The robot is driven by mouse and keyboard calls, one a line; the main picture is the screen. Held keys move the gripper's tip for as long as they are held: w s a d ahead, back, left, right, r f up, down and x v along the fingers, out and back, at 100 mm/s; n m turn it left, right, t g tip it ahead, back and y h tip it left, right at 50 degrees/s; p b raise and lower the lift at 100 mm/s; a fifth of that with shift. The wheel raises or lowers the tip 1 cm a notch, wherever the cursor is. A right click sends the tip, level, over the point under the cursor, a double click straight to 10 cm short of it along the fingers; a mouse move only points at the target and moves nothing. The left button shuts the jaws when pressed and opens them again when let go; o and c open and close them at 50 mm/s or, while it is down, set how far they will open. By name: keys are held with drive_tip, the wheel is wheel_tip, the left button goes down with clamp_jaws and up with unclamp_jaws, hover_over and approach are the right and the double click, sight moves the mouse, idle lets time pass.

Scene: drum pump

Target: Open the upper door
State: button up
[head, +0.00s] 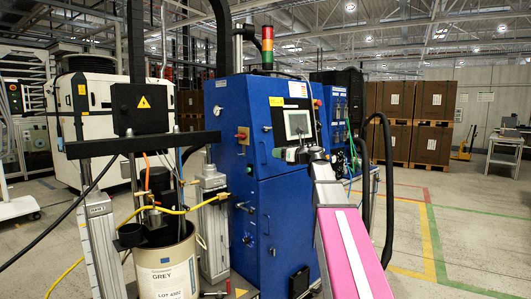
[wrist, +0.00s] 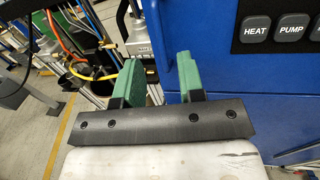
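The tall blue cabinet (head: 229,165) stands in the middle of the head view. Its upper door (head: 270,95) carries a screen (head: 298,123) and a small dark latch (head: 267,128), and looks closed. My gripper (head: 288,154) is in front of the cabinet, just below the screen, with my arm reaching in from the lower right. In the wrist view, my gripper (wrist: 159,65) has two green fingers spread apart with nothing between them. Blue cabinet surface and buttons marked HEAT (wrist: 257,28) and PUMP (wrist: 291,27) show at the right there.
A drum (head: 166,265) labelled GREY stands left of the cabinet, with a yellow hose (head: 190,208) and metal uprights around it. A red-and-green signal light (head: 268,45) tops the cabinet. Brown boxes (head: 432,143) stand at the back right. The floor at right is clear.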

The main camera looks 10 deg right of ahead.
drive_tip(key=x, duration=0.7)
drive_tip(key=shift+w+a, duration=0.25)
clamp_jaws()
